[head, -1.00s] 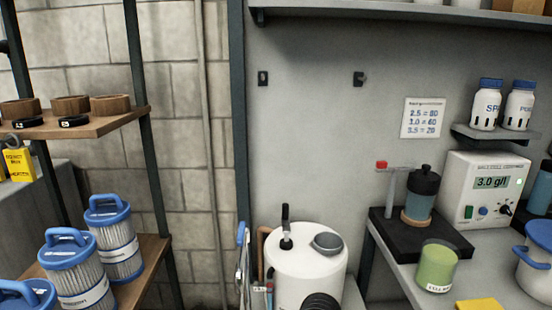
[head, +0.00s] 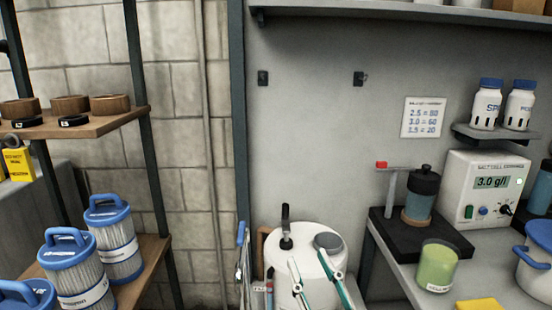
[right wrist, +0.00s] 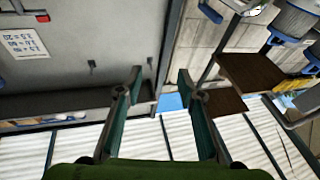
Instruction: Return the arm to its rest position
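My right gripper (head: 307,258) shows at the bottom centre of the head view, in front of the white tank (head: 282,245). Its two slim fingers point up and stand apart, with nothing between them. In the right wrist view the same gripper (right wrist: 160,78) has its fingers spread, and the gap between them is empty. The right forearm is below the head picture. My left gripper and left arm are not in the head view.
The tank has a black handle (head: 286,225) and a grey round part (head: 328,241) on top. Blue-topped filter cartridges (head: 70,265) stand on the left rack. A bench at right holds a green cup (head: 437,267) and a white meter (head: 487,190).

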